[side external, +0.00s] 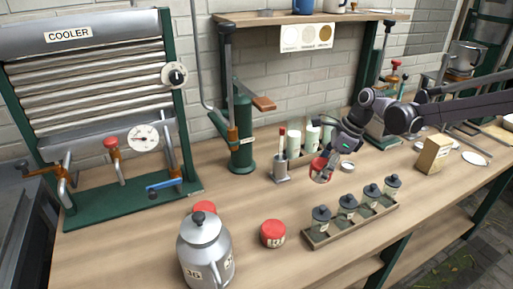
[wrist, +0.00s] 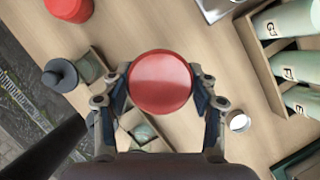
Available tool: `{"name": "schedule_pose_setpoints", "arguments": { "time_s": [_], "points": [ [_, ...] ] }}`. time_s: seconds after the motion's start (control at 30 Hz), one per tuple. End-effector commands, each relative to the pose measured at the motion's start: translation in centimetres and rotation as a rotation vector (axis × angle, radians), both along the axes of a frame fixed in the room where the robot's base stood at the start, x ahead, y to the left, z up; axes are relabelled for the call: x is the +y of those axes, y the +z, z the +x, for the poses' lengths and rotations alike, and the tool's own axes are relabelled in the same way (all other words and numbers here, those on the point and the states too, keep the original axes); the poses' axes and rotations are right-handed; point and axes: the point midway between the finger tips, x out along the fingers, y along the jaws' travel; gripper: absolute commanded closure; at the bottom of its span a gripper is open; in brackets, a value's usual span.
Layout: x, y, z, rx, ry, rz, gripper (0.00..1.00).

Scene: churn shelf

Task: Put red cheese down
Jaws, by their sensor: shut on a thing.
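My gripper (side external: 325,167) is shut on a round red cheese (side external: 318,168). In the wrist view the red cheese (wrist: 160,82) sits between the two fingers of my gripper (wrist: 160,95), one on each side. Another red cheese (side external: 273,233) lies on the bench at front centre, and a further red round (side external: 204,208) is partly hidden behind the metal can.
A wooden tray (side external: 318,243) of several lidded jars stands just in front of my gripper. A metal can (side external: 205,250) stands at front left. A metal cup (side external: 281,168) and pale cylinders (side external: 294,143) stand behind. A cardboard box (side external: 433,155) is at right. Bench left of centre is clear.

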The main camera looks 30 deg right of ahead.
Motion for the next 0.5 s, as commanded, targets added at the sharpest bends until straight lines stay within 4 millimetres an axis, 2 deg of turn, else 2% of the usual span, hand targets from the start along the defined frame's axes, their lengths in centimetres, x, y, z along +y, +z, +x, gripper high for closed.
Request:
{"name": "schedule_pose_setpoints", "arguments": {
  "time_s": [0.3, 0.5],
  "points": [
    [0.0, -4.5, 0.1, 0.000, -0.012, 0.000, 0.78],
    [0.0, -6.1, 0.0, 0.001, -0.011, 0.001, 0.78]
  ]
}}
